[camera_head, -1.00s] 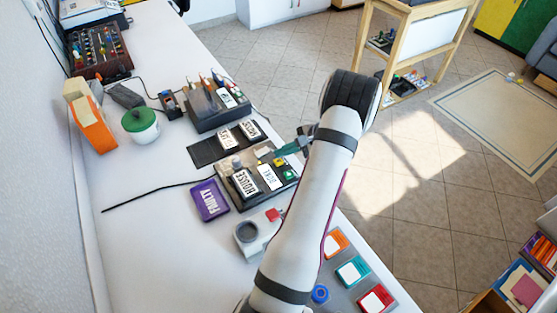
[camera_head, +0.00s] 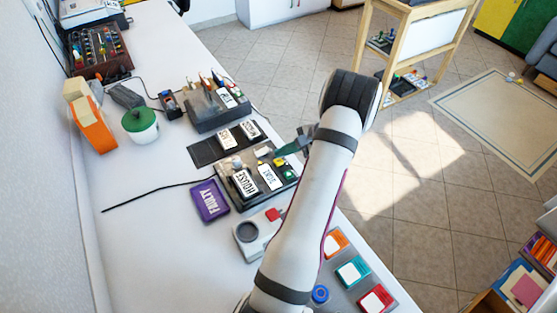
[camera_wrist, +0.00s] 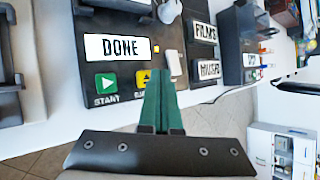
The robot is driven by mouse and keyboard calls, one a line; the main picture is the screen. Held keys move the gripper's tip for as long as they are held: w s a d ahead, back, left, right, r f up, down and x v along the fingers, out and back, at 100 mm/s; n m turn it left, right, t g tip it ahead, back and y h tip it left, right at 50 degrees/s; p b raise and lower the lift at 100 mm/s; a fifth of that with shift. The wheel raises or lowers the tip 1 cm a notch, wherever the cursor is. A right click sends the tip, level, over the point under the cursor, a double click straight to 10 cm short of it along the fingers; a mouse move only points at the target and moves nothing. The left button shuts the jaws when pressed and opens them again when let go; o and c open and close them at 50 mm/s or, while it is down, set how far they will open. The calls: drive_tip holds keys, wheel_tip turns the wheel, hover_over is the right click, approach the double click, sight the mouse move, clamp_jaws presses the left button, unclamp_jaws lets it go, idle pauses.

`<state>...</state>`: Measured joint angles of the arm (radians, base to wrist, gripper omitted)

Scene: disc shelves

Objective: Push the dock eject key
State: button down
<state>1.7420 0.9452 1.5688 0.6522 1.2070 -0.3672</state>
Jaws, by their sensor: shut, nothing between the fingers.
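The dark dock (camera_head: 236,203) stands on the white bench and bears a plate reading DONE in the wrist view (camera_wrist: 118,47). Its yellow eject key (camera_wrist: 142,77) is beside the green START key (camera_wrist: 107,82); the fingers cover part of the eject key's right side and label. The yellow key also shows in the head view (camera_head: 279,161). My gripper (camera_wrist: 160,72) has its green fingers shut and empty, over the dock's edge just right of the eject key in the wrist view. I cannot tell whether the tips touch anything.
Labelled cases on a dark mat (camera_head: 203,152) lie behind the dock. A purple FAULTY box (camera_head: 209,201) and a grey device with a red button (camera_head: 273,215) are close by. A panel of coloured keys (camera_head: 352,270) is nearer.

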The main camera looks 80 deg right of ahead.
sight(283, 161)
drive_tip(key=shift+f, duration=0.1)
idle(0.5)
drive_tip(key=shift+f, duration=0.35)
drive_tip(key=shift+f, duration=0.45)
idle(0.5)
drive_tip(key=shift+r, duration=0.9)
drive_tip(key=shift+r, duration=2.5)
